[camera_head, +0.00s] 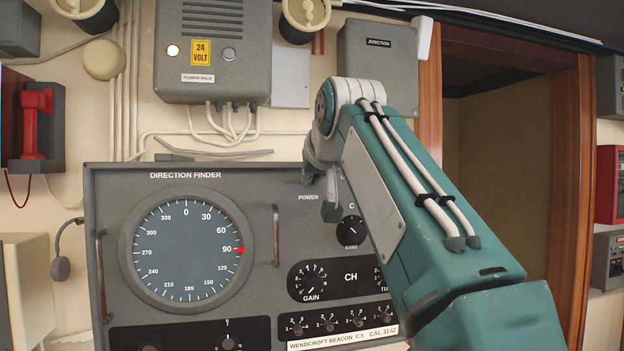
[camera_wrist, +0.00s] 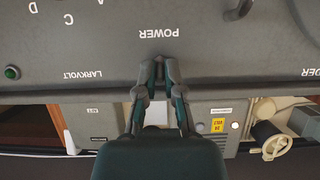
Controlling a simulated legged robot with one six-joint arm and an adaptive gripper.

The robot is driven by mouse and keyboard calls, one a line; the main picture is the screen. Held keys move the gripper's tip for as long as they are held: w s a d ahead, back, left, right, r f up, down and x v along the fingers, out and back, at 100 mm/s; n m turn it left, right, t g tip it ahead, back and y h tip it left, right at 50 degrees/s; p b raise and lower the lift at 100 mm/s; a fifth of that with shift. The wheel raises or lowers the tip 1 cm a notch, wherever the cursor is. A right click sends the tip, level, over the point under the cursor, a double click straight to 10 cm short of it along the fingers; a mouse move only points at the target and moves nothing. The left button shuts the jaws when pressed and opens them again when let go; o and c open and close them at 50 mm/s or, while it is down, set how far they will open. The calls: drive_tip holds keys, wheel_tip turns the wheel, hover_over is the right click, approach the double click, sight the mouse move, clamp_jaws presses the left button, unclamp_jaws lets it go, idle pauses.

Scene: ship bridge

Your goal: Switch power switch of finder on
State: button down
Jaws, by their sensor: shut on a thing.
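The direction finder (camera_head: 258,185) is a grey panel with a large round compass dial on its left. Its printed POWER label shows in the head view and, upside down, in the wrist view (camera_wrist: 162,33). My gripper (camera_wrist: 160,72) is at the panel beside that label, its two dark fingertips shut on the small power switch. The fingertips hide the switch itself, so its position cannot be told. In the head view my gripper (camera_head: 310,177) is partly hidden by my wrist and sits just above the label, near the panel's top edge.
My arm covers the panel's right part in the head view. A vertical handle (camera_head: 276,235) stands out left of my gripper. Knobs such as GAIN (camera_head: 311,283) are lower down. A power pack box (camera_head: 212,55) and a junction box (camera_head: 378,65) hang above. A green lamp (camera_wrist: 12,72) shows in the wrist view.

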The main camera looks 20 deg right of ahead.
idle(0.5)
drive_tip(key=c, duration=0.8)
unclamp_jaws()
drive_tip(key=shift+w, duration=0.1)
drive_tip(key=shift+o, duration=0.2)
drive_tip(key=shift+a, duration=0.1)
drive_tip(key=v, duration=1.2)
drive_tip(key=shift+f, duration=0.1)
drive_tip(key=s+f+g, duration=0.2)
drive_tip(key=s+f, duration=0.3)
drive_tip(key=f, duration=1.1)
drive_tip(key=s+f+g, duration=0.2)
drive_tip(key=s+f, duration=0.4)
drive_tip(key=f, duration=1)
drive_tip(key=s+f+g, duration=0.3)
drive_tip(key=s+f, duration=0.3)
drive_tip(key=f, duration=1)
drive_tip(key=shift+s, duration=0.2)
